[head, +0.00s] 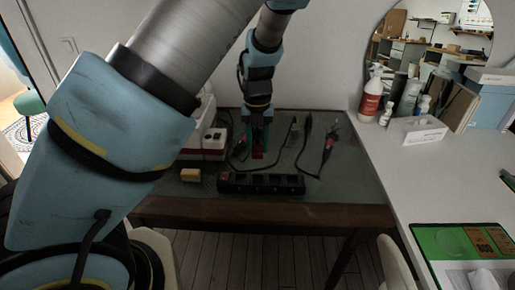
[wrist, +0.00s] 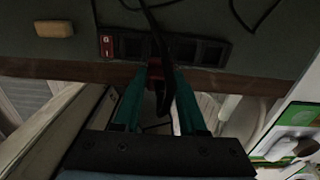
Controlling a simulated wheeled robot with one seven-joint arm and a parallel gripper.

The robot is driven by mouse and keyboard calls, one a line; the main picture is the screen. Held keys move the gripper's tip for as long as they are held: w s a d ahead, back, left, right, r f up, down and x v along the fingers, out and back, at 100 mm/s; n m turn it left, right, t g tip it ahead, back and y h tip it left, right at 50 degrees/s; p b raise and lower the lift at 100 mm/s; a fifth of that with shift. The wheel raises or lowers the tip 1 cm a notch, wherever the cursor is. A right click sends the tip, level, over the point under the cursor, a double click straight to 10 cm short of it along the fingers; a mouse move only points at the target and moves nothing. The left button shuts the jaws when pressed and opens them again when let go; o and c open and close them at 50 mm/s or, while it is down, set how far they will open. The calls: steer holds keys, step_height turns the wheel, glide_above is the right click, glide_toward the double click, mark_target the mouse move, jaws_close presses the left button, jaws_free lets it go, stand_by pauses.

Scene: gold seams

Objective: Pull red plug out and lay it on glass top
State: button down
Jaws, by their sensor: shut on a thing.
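The red plug (head: 258,155) is between the teal fingers of my gripper (head: 258,148), which is shut on it. In the wrist view the fingertips of my gripper (wrist: 160,72) close around the plug (wrist: 155,66), and a dark cable runs from it. The plug appears apart from the black power strip (head: 235,183), just behind it in the head view; its exact height is unclear. The strip (wrist: 132,47) has a red switch at one end. The glass top (head: 340,185) is dark, with a wooden front edge.
Black cables and other plugs (head: 326,150) lie right of my gripper. A tan block (head: 190,175) sits left of the strip. A white box-like device (head: 206,140) stands at the back left. The right front of the glass is clear. A white counter (head: 420,180) with bottles borders the right.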

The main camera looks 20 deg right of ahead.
mark_target(257, 143)
steer(key=shift+r+p, duration=2.2)
steer(key=shift+p, duration=0.45)
